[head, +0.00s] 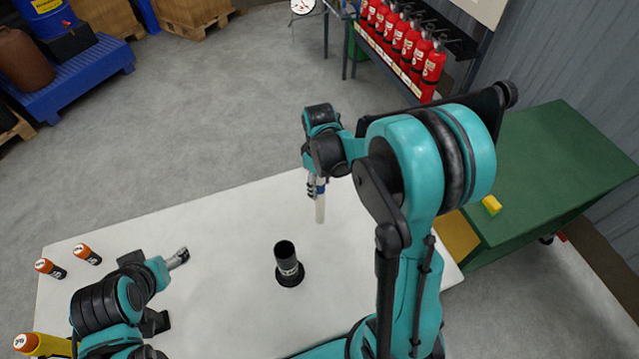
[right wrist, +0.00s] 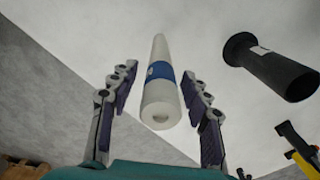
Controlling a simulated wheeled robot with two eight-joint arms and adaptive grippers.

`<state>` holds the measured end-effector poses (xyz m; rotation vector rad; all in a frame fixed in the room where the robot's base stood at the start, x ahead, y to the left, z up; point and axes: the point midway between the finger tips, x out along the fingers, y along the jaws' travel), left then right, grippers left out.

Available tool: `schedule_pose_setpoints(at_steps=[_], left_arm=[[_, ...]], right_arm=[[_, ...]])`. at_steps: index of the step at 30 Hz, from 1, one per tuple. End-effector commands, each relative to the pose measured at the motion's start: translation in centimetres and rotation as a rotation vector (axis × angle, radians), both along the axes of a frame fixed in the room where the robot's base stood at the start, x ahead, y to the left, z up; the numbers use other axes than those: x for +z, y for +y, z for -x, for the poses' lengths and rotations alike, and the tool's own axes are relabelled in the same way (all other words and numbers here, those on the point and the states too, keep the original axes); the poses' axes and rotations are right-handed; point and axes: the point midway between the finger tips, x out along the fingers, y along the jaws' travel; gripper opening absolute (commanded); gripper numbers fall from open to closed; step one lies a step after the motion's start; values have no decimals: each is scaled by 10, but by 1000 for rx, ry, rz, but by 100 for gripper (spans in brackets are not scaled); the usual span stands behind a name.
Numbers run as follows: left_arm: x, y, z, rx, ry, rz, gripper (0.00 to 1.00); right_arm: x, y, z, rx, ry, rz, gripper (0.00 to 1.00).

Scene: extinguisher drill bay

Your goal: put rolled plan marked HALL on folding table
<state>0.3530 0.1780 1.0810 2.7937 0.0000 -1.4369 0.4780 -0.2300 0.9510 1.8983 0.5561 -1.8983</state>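A white rolled plan with a blue band (right wrist: 160,72) runs lengthwise between the fingers of my right gripper (right wrist: 160,85), with a visible gap on each side; the fingers look open. In the head view the plan (head: 320,210) points down, nearly upright, below my right gripper (head: 317,188), over the far part of the white folding table (head: 235,225). I cannot tell whether its lower end touches the table. The band's lettering is too small to read. My left gripper (head: 179,258) is over the table's left part, away from the plan; its finger opening is unclear.
A black tube on a round base (head: 288,268) stands mid-table, and also shows in the right wrist view (right wrist: 275,68). Two orange-capped cylinders (head: 87,254) (head: 50,268) lie at the left. A green cabinet (head: 550,160) is at the right. Table around the tube is clear.

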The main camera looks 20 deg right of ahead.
Motion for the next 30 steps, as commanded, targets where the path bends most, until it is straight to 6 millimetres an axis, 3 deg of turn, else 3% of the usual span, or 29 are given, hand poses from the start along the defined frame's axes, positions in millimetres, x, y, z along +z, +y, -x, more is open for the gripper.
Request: schedule_pose_setpoints(at_steps=[7,21,30], left_arm=[[6,0,0,0,0,0,72],[33,0,0,0,0,0,72],[36,0,0,0,0,0,72]], right_arm=[[11,0,0,0,0,0,48],[106,0,0,0,0,0,48],[131,4,8,-26,-29,3,48]])
